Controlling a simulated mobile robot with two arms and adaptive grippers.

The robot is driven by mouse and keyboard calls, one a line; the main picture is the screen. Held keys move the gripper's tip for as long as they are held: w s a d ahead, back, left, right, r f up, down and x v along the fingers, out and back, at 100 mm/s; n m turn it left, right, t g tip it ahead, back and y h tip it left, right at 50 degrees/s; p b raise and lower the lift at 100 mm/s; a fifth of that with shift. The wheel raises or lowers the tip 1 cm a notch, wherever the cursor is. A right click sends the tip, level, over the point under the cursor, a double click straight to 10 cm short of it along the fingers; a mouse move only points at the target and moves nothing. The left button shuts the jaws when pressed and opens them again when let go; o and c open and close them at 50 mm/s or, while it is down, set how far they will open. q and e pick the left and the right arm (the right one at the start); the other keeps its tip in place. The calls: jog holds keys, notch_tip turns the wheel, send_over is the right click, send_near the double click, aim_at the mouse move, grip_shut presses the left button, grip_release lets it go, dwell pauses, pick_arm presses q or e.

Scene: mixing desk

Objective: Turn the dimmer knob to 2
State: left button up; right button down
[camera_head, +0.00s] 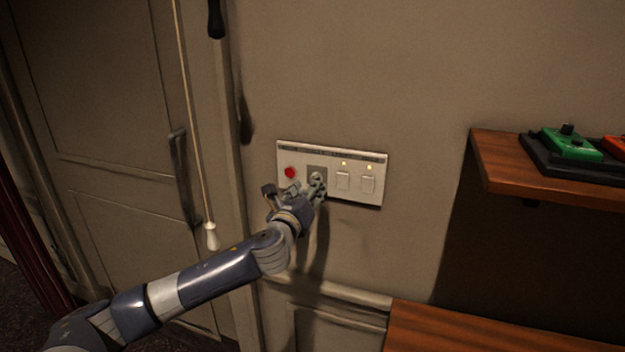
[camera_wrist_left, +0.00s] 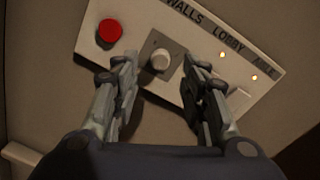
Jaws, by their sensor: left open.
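The dimmer knob (camera_wrist_left: 160,60) is a small pale round knob on a grey square plate, part of a white wall panel (camera_wrist_left: 262,88). In the head view the panel (camera_head: 334,154) is on the wall, and my gripper mostly hides the knob. My left gripper (camera_head: 306,184) is at the panel. In the left wrist view its two fingers (camera_wrist_left: 158,70) are open, one on each side of the knob, with visible gaps between. I cannot make out the knob's pointer or any numbers. My right gripper is not in view.
The panel also carries a red button (camera_wrist_left: 109,31) at the left and two white switches with lit yellow lights at the right. A pull cord (camera_head: 211,237) hangs by the door at the left. A wooden shelf (camera_head: 497,177) holding pedals juts out at the right.

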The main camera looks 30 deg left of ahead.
pick_arm(q)
jog(key=shift+p+x, duration=0.3)
jog(key=shift+x, duration=1.5)
grip_shut()
